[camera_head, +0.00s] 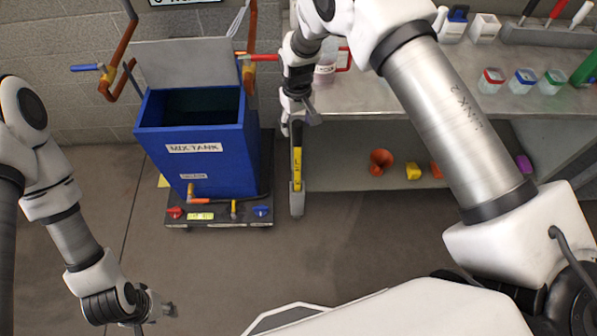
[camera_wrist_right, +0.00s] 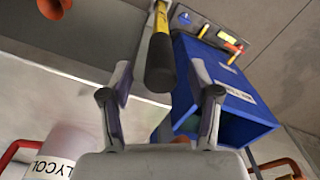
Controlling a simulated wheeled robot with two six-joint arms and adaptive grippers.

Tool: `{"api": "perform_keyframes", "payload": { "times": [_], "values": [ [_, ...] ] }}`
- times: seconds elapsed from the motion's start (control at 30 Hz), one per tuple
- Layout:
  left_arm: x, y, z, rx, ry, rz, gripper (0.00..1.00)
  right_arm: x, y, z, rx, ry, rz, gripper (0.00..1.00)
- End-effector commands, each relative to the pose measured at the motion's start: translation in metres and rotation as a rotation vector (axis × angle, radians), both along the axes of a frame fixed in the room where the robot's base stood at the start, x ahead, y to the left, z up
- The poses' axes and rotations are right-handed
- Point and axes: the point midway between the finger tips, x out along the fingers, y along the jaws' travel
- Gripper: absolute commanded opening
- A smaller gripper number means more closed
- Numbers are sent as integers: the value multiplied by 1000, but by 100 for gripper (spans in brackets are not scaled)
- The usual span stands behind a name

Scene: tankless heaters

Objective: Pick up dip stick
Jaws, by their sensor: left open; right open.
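The dip stick (camera_head: 297,168) is a yellow stick with dark lettering, upright by the left end of the workbench in the head view. In the right wrist view its black handle end (camera_wrist_right: 160,68) points toward the camera. My right gripper (camera_head: 298,122) is above the dip stick. In the right wrist view its open fingers (camera_wrist_right: 160,85) stand on either side of the black handle, with gaps visible; I cannot tell whether it is fully between them. My left gripper (camera_head: 163,308) is open and empty, low over the floor at the lower left.
A blue mix tank (camera_head: 215,155) stands left of the dip stick on a dark base with coloured valves. The workbench (camera_head: 370,95) holds several lidded jars and a tool rack. Its lower shelf (camera_head: 345,180) carries an orange funnel (camera_head: 381,160). Floor in front is clear.

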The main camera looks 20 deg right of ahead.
Motion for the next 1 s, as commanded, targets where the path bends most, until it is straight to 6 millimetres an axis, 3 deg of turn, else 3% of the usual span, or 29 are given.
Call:
{"api": "perform_keyframes", "payload": {
  "times": [0.17,0.3,0.5,0.53,0.7,1.0],
  "values": [
    [0,0,20,0,1,-1,41,1,2,-25,0,3,1,62],
    [0,0,22,0,1,-1,41,2,2,-48,0,0,0,62],
    [0,0,21,0,1,-1,41,2,2,-52,0,0,0,62],
    [0,0,21,0,1,-1,41,2,2,-52,0,0,0,58],
    [0,0,21,0,1,-1,41,2,2,-52,0,0,0,0],
    [0,0,21,0,1,-1,41,2,2,-51,0,-1,0,0]
  ]
}}
